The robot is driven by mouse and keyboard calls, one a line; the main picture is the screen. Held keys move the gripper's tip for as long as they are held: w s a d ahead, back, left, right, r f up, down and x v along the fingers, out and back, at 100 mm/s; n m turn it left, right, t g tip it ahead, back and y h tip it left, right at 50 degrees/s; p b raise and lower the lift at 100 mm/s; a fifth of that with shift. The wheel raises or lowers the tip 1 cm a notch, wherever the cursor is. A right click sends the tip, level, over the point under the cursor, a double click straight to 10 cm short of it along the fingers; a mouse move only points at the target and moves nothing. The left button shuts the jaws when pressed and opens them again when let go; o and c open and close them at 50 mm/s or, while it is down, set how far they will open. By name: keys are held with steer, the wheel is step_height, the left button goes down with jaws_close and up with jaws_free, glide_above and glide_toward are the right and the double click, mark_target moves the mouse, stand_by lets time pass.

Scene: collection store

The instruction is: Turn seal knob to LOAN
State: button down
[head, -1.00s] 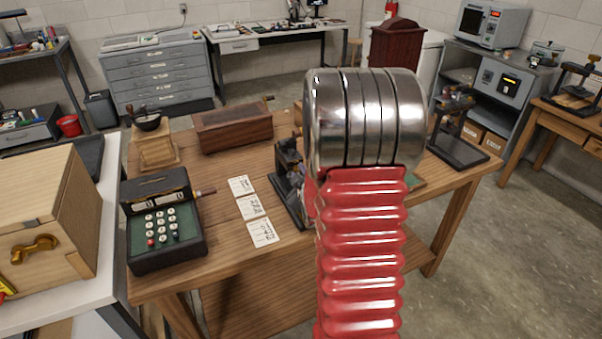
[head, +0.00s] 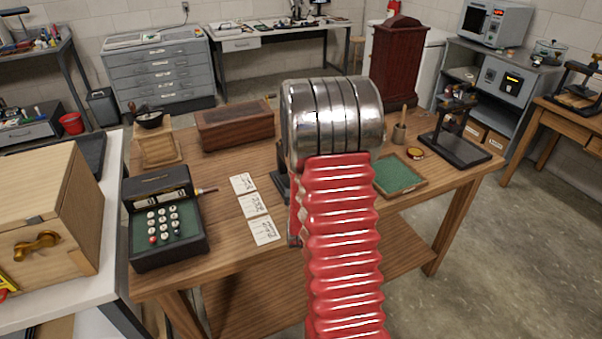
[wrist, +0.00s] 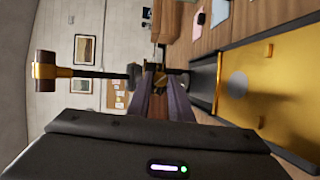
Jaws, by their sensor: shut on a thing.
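My gripper (wrist: 160,98) shows in the wrist view, its two fingers reaching away from the camera. They are shut on a small dark part at the middle of a black machine, which appears to be the seal knob; the fingers hide most of it, and no LOAN mark can be read. A black rod with a brass collar and a brown end (wrist: 45,71) runs out to the left. A gold plate (wrist: 270,85) with a grey disc lies on the right. In the head view my red-sleeved arm covers the gripper and most of the dark machine (head: 283,187).
The wooden table (head: 225,270) carries a black keyed machine (head: 165,235), several paper cards (head: 254,206), a wooden box (head: 234,128), a grinder (head: 155,145), a green-lined tray (head: 398,178) and a black stand (head: 455,145). A wooden cabinet (head: 60,215) stands at the left.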

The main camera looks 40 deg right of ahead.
steer(key=shift+w+a+f+n, duration=0.1)
steer(key=shift+a+f+n, duration=0.15)
steer(key=shift+n, duration=0.15)
steer(key=c, duration=1.8)
jaws_free()
steer(key=shift+c, duration=0.2)
steer(key=shift+o, duration=1.3)
steer(key=shift+d+r, duration=0.1)
